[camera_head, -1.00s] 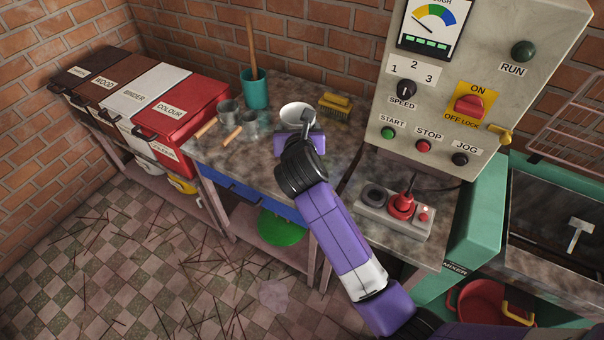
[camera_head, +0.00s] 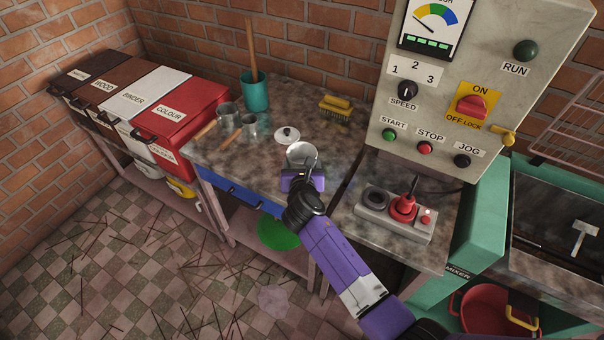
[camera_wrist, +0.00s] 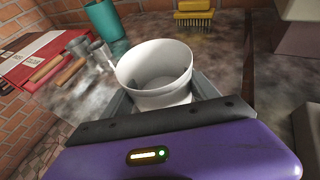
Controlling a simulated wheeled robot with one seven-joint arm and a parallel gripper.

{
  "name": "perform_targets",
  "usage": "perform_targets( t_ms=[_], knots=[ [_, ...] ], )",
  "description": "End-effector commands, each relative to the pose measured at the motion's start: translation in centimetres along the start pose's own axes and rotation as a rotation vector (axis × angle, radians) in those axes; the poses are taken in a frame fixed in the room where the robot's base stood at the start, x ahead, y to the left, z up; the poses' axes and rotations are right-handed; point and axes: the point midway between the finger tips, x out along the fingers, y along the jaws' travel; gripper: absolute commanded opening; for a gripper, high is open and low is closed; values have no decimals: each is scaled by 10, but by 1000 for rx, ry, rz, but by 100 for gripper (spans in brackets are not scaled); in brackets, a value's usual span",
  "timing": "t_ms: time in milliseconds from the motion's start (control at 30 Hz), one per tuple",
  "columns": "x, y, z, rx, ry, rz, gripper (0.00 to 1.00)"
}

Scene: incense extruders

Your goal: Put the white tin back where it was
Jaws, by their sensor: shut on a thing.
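The white tin (camera_head: 302,153) is round and open at the top, and it stands upright between the jaws of my gripper (camera_head: 303,168). In the wrist view the tin (camera_wrist: 156,72) shows its pale inside wall, with a gripper finger on either side. My gripper (camera_wrist: 160,98) is shut on it. The tin is over the near part of the workbench (camera_head: 340,130). I cannot tell whether its base touches the bench. A round white lid with a dark knob (camera_head: 287,135) lies on the bench just behind the tin.
Metal cups (camera_head: 228,115) and wooden-handled tools stand to the left, with a teal pot (camera_head: 255,92) behind. A yellow brush (camera_head: 336,107) lies at the back. The control cabinet (camera_head: 440,130) and a red-lever switch box (camera_head: 395,215) are on the right.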

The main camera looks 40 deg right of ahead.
Motion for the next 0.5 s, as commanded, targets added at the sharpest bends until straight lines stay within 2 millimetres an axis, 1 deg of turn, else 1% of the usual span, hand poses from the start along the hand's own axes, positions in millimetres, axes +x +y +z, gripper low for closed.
perform_targets(
  t_ms=[233,333,500],
  knots=[
    [14,0,-33,-1,2,0,17],
    [16,0,-38,0,0,1,17],
    [16,0,-39,0,0,1,17]
  ],
)
